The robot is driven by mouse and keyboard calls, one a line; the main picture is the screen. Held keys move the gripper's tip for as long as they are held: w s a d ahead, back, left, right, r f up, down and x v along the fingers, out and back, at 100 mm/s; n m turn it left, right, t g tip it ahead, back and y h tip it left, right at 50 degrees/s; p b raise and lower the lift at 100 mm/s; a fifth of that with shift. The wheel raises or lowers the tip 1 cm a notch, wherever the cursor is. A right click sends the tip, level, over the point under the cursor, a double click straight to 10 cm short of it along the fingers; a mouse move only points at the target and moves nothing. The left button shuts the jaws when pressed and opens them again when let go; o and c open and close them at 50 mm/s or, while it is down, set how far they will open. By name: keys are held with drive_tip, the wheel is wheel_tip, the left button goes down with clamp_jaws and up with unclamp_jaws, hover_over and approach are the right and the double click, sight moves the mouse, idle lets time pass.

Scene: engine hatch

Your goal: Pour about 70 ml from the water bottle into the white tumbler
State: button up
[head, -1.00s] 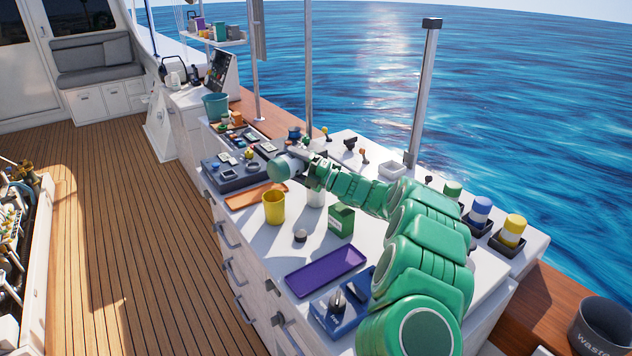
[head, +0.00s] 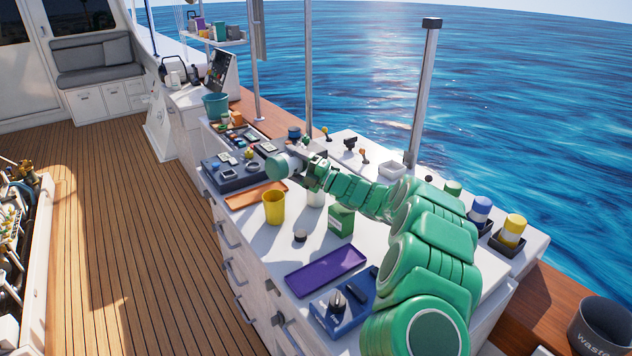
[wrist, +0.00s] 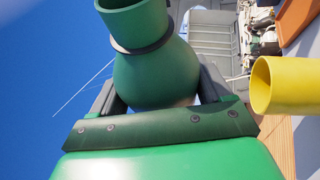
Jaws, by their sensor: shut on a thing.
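My gripper (head: 308,170) is shut on the water bottle, a green-teal vessel (head: 281,167), above the worktop. In the wrist view the bottle (wrist: 155,72) sits between my fingers (wrist: 160,95), with its neck and dark collar toward the top of the picture. Judged against the yellow cup's axis, the bottle lies tilted well over, near its side. I cannot see any water stream or the level in the tumbler.
A yellow cup (head: 273,208) stands left of the tumbler and shows in the wrist view (wrist: 288,85). The green box (head: 341,220) is close on the right. An orange tray (head: 245,199), a purple tray (head: 325,271) and a small dark-topped jar (head: 300,235) lie around.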

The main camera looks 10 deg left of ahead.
sight(284, 171)
drive_tip(key=shift+s+a+r, duration=0.2)
drive_tip(key=shift+s+a, duration=0.45)
drive_tip(key=shift+s, duration=0.05)
drive_tip(key=shift+a+r+m, duration=0.1)
drive_tip(key=shift+m, duration=0.4)
idle(0.8)
drive_tip(key=n, duration=0.1)
drive_tip(key=f+n, duration=0.2)
drive_tip(key=shift+s+a+g, duration=0.15)
drive_tip(key=shift+s+g, duration=0.1)
drive_tip(key=shift+g, duration=0.15)
drive_tip(key=shift+r+n+g+h, duration=0.3)
drive_tip(key=shift+n+g, duration=0.1)
drive_tip(key=shift+n, duration=0.6)
drive_tip(key=shift+f+n, duration=0.35)
drive_tip(key=shift+n, duration=0.15)
drive_tip(key=shift+s+a+f+h, duration=0.1)
drive_tip(key=shift+f+h, duration=0.05)
drive_tip(key=shift+h, duration=0.15)
idle(0.4)
